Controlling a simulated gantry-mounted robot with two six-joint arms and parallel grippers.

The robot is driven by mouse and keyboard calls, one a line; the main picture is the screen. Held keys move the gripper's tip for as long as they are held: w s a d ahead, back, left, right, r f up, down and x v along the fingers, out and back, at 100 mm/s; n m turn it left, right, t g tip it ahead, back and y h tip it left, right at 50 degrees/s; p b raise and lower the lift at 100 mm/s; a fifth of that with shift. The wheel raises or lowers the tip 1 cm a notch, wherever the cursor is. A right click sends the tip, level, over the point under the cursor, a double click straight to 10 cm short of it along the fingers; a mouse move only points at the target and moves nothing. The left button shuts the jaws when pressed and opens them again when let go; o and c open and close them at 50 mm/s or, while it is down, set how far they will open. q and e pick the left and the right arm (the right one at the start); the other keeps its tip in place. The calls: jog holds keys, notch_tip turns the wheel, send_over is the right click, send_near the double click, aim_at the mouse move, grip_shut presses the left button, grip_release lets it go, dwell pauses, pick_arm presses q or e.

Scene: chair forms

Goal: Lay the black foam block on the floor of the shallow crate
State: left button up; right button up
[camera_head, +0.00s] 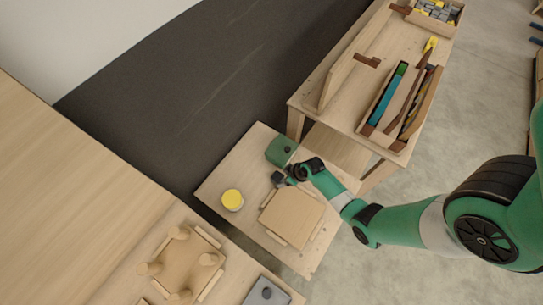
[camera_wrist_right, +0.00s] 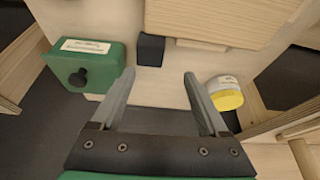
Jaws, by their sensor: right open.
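The black block (camera_wrist_right: 151,49) stands on the light wooden low table (camera_head: 231,177), close to the edge of a pale wooden board-like piece (camera_head: 292,215). My right gripper (camera_head: 286,178) is over this table, between the green box and the wooden piece. In the right wrist view its two fingers (camera_wrist_right: 158,74) are spread, with nothing between them, and the block lies just beyond the fingertips. In the head view the block is hard to tell from the dark gripper. A shallow wooden crate (camera_head: 410,15) with several grey and yellow pieces is at the top right. My left gripper is not in view.
A green box (camera_head: 281,151) and a yellow-lidded can (camera_head: 232,200) flank my right gripper. A wooden tote (camera_head: 414,106) stands on the higher table (camera_head: 335,112). A grey tray (camera_head: 254,298) and a small upturned wooden stool form (camera_head: 184,260) are at the bottom.

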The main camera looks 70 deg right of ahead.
aim_at(278, 177)
jog(key=f+b, duration=0.1)
jog(key=b, duration=0.1)
jog(key=d+f+b, duration=0.1)
jog(key=f+b, duration=0.1)
jog(key=w+f+b, duration=0.1)
jog(key=f+b, duration=0.1)
jog(key=shift+d, duration=0.25)
jog(key=shift+f+b, duration=0.1)
jog(key=shift+b, duration=0.25)
jog(key=shift+w, duration=0.1)
jog(key=b+x, duration=0.2)
jog(key=x, duration=0.1)
jog(key=b+x, duration=0.1)
jog(key=x, duration=0.1)
jog(key=shift+w+d+b, duration=0.35)
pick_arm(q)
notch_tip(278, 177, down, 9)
pick_arm(e)
jog(key=shift+r, duration=0.25)
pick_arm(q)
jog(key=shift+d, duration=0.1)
pick_arm(e)
jog(key=c, duration=1.2)
